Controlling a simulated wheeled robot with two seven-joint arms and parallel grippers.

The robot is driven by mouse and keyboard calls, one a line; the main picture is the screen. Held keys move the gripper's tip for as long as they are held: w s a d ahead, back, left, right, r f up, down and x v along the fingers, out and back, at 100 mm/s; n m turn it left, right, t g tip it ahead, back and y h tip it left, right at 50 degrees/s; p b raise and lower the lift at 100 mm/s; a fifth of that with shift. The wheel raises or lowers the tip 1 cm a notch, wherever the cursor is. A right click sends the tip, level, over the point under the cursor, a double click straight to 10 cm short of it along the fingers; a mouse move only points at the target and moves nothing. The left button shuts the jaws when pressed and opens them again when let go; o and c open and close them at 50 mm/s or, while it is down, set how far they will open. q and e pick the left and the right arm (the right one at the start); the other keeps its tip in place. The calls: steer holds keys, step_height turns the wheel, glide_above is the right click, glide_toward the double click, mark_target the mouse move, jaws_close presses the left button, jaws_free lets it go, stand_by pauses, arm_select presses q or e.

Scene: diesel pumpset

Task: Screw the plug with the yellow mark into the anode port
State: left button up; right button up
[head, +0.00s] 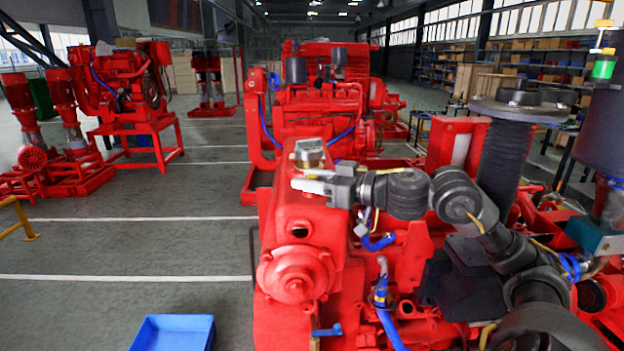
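My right gripper (304,184) reaches in from the right, with pale fingers over the top of the red housing (318,222) at the front of the engine. The fingers are beside and just below a silver cap (309,152). They are small and seen nearly edge-on, so I cannot tell whether they hold anything. A dark round hole (299,231) shows in the housing's front face below the fingers; I cannot tell if it is the anode port. I cannot make out a plug with a yellow mark. My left gripper is not in view.
A blue tray (172,333) is at the bottom left. A small blue handle (327,330) sticks out low on the engine. A black ribbed column (503,160) and a blue hose (385,315) are near my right arm. Grey floor (130,245) is open at left.

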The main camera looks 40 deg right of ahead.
steer(key=shift+n+g+y+b, duration=0.35)
steer(key=shift+n+y, duration=0.25)
steer(key=shift+y, duration=0.2)
steer(key=shift+r+n+g+y, duration=0.1)
steer(key=shift+n+g+y, duration=0.4)
steer(key=shift+y, duration=0.2)
steer(key=n+g+y+p, duration=0.2)
steer(key=g+y+p, duration=0.1)
steer(key=shift+d+r+n, duration=0.15)
steer(key=shift+r+n, duration=0.1)
steer(key=shift+n, duration=0.15)
steer(key=shift+f+n+y, duration=0.15)
steer(key=shift+n+y, duration=0.15)
steer(key=shift+y, duration=0.1)
steer(key=shift+f+g, duration=0.15)
steer(key=shift+g, duration=0.3)
steer(key=shift+p, duration=0.3)
